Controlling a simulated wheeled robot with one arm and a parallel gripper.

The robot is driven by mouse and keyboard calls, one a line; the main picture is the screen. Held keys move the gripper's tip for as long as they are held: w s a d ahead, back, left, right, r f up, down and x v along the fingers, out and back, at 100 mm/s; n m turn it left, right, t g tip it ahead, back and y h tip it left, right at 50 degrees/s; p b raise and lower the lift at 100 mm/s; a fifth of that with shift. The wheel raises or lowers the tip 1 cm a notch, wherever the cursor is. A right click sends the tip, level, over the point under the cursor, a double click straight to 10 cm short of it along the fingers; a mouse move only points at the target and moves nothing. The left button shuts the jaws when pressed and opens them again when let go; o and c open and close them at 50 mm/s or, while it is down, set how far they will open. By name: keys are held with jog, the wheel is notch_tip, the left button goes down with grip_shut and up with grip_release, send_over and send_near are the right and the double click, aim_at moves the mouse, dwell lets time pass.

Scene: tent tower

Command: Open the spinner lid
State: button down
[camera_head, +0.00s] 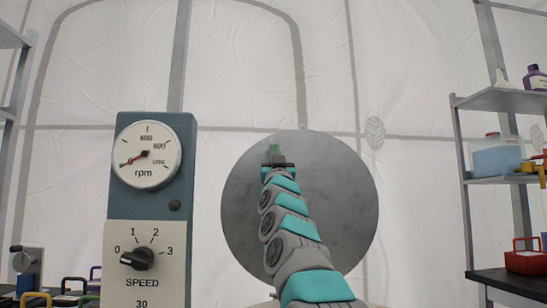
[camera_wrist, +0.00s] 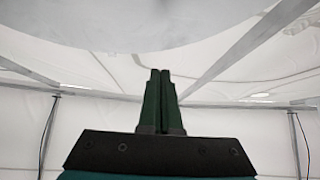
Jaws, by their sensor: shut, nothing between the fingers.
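The spinner lid (camera_head: 345,205) is a large round grey metal disc. In the head view it shows nearly as a full circle, tilted up on edge behind my arm. A broad grey surface, probably the lid, fills the top of the wrist view (camera_wrist: 140,20). My gripper (camera_head: 276,155) is in front of the lid's upper part in the head view; I cannot tell if it touches. In the wrist view my gripper (camera_wrist: 160,75) has its two dark green fingers together with nothing between them. The spinner body below is mostly out of frame, and my arm hides the lid's middle.
A control panel (camera_head: 178,240) with an rpm dial (camera_head: 147,155) and a speed knob (camera_head: 137,258) stands left of the lid. Small coloured-handled items (camera_head: 75,288) sit lower left.

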jog(key=b+v, duration=0.2)
jog(key=v, duration=0.4)
jog(key=shift+f+b, duration=0.35)
jog(key=shift+f, duration=0.3)
jog(key=shift+w, duration=0.1)
